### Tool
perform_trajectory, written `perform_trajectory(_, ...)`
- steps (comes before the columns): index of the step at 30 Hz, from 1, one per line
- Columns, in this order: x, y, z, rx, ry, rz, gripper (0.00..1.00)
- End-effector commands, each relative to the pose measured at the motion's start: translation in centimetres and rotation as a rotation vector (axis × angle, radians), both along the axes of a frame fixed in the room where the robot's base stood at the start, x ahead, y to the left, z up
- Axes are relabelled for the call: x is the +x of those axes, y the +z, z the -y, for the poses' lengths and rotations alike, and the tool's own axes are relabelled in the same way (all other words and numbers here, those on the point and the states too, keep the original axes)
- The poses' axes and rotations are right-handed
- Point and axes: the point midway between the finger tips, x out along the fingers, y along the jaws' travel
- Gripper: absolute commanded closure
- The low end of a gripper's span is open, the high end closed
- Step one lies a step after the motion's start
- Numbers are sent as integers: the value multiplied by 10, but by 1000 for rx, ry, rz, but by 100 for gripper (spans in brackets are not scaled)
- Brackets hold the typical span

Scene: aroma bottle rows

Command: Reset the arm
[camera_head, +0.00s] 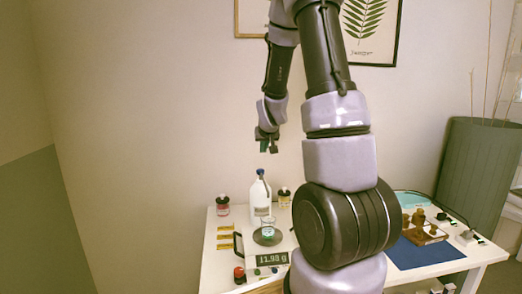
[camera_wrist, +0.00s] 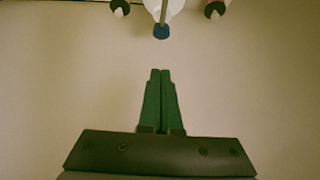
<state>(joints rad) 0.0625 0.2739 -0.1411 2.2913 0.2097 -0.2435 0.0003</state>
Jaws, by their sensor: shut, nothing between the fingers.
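My gripper (camera_head: 268,146) hangs in the air in front of the wall, well above the table, in the head view. In the wrist view my gripper (camera_wrist: 160,73) shows its two green fingers shut together with nothing between them. My arm is raised and folded, and its thick links cover the middle of the head view. They hide part of the table behind them.
A white table (camera_head: 216,275) holds a white bottle with a blue cap (camera_head: 261,195), a glass (camera_head: 268,227) on a scale reading 11.98 g, small dark-capped bottles (camera_head: 223,205) and a blue mat (camera_head: 425,252). A large green planter (camera_head: 478,165) stands at right.

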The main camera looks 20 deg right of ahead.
Motion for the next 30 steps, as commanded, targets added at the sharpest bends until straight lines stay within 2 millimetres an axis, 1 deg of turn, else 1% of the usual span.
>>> perform_trajectory(5, 0, 0, 0, 0, 0, 0, 100)
perform_trajectory(8, -2, 6, -3, 8, 0, 2, 100)
perform_trajectory(11, -12, 26, -13, 39, 0, 3, 100)
perform_trajectory(14, -33, 57, -31, 91, 2, -1, 100)
perform_trajectory(15, -44, 71, -39, 117, 3, -4, 100)
perform_trajectory(17, -64, 90, -53, 154, 8, -13, 100)
perform_trajectory(18, -77, 103, -61, 177, 11, -19, 100)
perform_trajectory(20, -98, 119, -73, 211, 16, -29, 100)
perform_trajectory(21, -113, 129, -82, 233, 20, -36, 100)
perform_trajectory(23, -136, 143, -94, 263, 29, -48, 100)
perform_trajectory(24, -153, 152, -102, 283, 33, -56, 100)
perform_trajectory(26, -177, 163, -113, 311, 41, -68, 100)
perform_trajectory(27, -194, 169, -120, 326, 47, -77, 100)
perform_trajectory(30, -233, 181, -135, 363, 57, -98, 100)
